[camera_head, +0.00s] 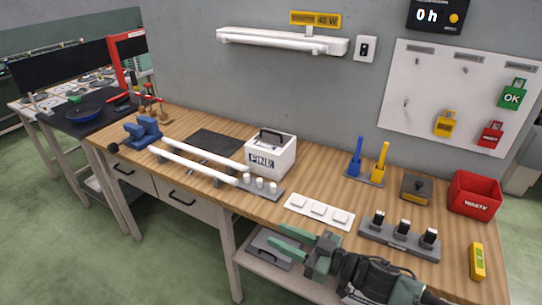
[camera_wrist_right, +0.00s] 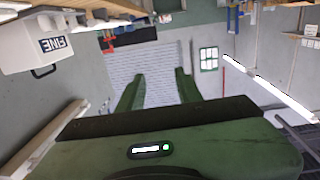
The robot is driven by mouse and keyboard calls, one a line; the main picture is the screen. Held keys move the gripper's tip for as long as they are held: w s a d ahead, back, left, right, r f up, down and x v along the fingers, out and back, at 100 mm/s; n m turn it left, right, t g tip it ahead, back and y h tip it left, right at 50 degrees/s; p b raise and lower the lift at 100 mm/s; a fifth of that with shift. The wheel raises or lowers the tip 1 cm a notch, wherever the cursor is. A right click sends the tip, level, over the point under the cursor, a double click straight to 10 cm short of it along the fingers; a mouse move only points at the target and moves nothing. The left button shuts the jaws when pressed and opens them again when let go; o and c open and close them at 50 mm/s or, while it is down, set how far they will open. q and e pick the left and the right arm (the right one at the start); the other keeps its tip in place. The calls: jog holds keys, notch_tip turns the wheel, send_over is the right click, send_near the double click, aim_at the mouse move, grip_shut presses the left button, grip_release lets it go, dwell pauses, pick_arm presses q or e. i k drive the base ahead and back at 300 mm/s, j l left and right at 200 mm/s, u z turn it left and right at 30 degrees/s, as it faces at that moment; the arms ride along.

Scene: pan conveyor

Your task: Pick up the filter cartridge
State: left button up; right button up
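No part is labelled as a filter cartridge, and I cannot tell for sure which one it is. Small white cylinders (camera_head: 260,184) stand upright on a grey holder in front of the white box marked FINE (camera_head: 282,155). Black-and-white pieces (camera_head: 402,228) stand in another grey holder at the right front. My right gripper (camera_head: 276,234) is in front of the bench's front edge, left of and apart from the black-and-white pieces. Its green fingers are spread with nothing between them, as the right wrist view (camera_wrist_right: 158,88) also shows. My left gripper is not in view.
Two long white tubes (camera_head: 195,162) lie on supports at the bench's left. A white panel with square pads (camera_head: 319,211), blue and yellow uprights (camera_head: 380,160), and a red bin (camera_head: 474,194) stand rightward. A lower shelf with a grey case (camera_head: 270,246) is beneath the bench.

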aim_at(270, 154)
jog(key=i+l, duration=0.15)
jog(key=i, duration=0.35)
jog(key=i+l, duration=0.15)
jog(key=i, duration=0.35)
jog(key=i+l, duration=0.15)
jog(key=i, duration=0.3)
